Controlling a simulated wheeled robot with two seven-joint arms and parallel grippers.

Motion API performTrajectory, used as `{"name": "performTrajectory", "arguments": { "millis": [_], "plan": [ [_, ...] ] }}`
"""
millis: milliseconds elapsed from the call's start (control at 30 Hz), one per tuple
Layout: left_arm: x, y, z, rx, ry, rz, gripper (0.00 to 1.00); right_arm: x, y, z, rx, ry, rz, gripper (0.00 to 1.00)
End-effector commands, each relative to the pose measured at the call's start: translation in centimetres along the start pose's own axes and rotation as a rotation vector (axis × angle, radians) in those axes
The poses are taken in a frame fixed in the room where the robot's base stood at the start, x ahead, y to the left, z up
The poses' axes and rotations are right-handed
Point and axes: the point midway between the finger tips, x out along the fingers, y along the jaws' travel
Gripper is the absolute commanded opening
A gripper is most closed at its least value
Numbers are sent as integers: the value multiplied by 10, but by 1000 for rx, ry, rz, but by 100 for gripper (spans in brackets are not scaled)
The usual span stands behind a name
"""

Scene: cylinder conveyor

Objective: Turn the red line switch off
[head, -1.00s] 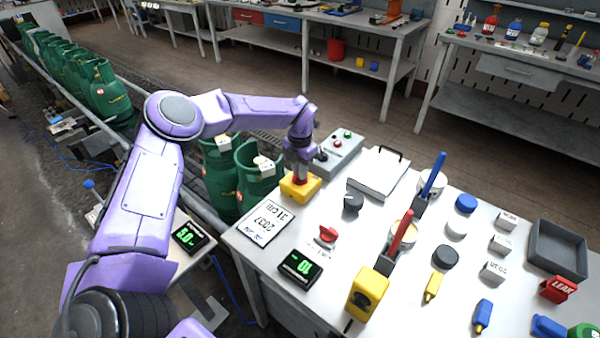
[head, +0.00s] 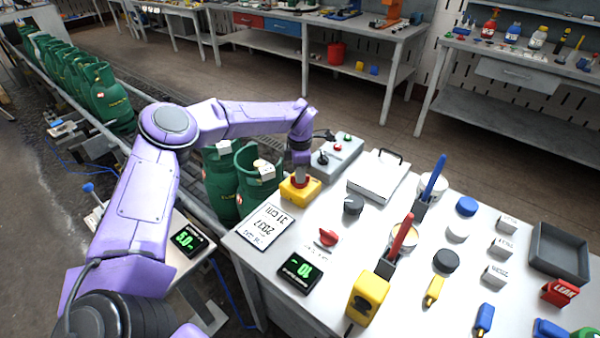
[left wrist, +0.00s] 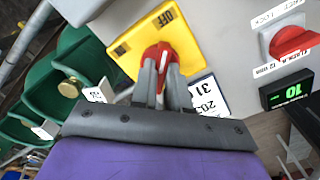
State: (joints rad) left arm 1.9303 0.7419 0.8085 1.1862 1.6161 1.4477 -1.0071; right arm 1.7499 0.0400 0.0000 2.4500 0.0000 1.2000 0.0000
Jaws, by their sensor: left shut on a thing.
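The line switch is a yellow box (head: 296,193) with a red knob (left wrist: 157,54), at the left back of the table. My left gripper (left wrist: 161,85) points down at it, its two grey fingers shut on the red knob. In the left wrist view the word OFF is printed on the yellow face (left wrist: 133,48), beyond the knob. A pale mark shows on the knob, up toward the OFF side. The fingers hide the knob's near part and any label there. In the head view the gripper hides most of the knob. My right gripper is not in view.
A grey button panel (head: 345,148) stands just behind the switch. A second red knob (head: 328,237) and a green-digit display (head: 299,272) are nearer. A printed card (head: 264,226) lies in front of the switch. Green gas cylinders (head: 257,180) stand close on the left.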

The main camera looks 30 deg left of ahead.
Motion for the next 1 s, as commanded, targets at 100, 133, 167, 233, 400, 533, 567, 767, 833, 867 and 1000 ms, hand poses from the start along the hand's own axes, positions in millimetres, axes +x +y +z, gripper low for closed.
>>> {"name": "performTrajectory", "arguments": {
  "millis": [100, 133, 167, 233, 400, 533, 567, 767, 833, 867, 1000],
  "plan": [
    [-1, 1, 0, 19, -2, 2, 0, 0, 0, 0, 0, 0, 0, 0],
    [-1, 1, 0, 22, -2, 2, 0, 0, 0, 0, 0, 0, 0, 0],
    [-1, 1, 0, 25, -2, 2, 0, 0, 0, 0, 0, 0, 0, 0],
    [-1, 1, 0, 29, -2, 2, 0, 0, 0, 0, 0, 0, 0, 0],
    [-1, 1, 0, 32, -2, 3, 0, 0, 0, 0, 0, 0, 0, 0],
    [-1, 1, 0, 32, -2, 3, 0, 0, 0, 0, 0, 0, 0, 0],
    [-1, 1, 0, 31, -2, 3, 0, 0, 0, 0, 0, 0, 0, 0],
    [-1, 0, 0, 30, -1, 2, 40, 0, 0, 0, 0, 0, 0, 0],
    [0, 0, 0, 30, -1, 1, 40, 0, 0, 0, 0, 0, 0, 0],
    [0, 0, 0, 30, -1, 1, 40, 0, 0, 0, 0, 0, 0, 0],
    [-5, 0, 0, 29, -1, 2, 40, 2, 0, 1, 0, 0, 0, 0]
  ]
}}
